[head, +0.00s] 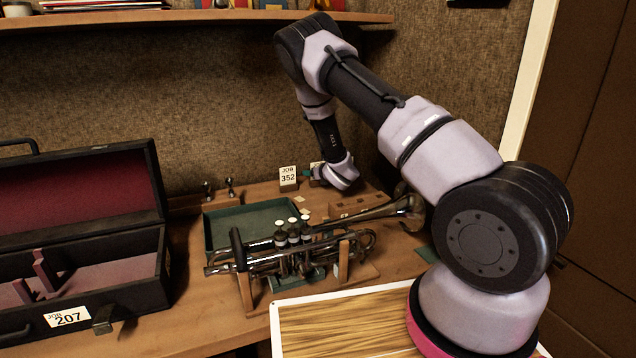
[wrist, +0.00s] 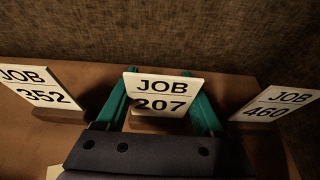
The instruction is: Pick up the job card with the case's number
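The case (head: 85,240) stands open at the left in the head view, and its front tag (head: 68,317) reads JOB 207. In the wrist view a white card (wrist: 163,86) reading JOB 207 stands on a small wooden block (wrist: 157,124), straight ahead. My gripper (wrist: 160,100) has its green fingers apart, one at each side of this card and block. The card's face covers part of the fingers, and contact is not clear. In the head view my gripper (head: 312,174) is at the back of the bench, and the card there is mostly hidden.
Card 352 (wrist: 42,88) stands close on the left and card 460 (wrist: 275,104) on the right. Card 352 also shows in the head view (head: 288,177). A brass horn (head: 300,245) on a wooden stand and a green tray (head: 222,232) lie in front.

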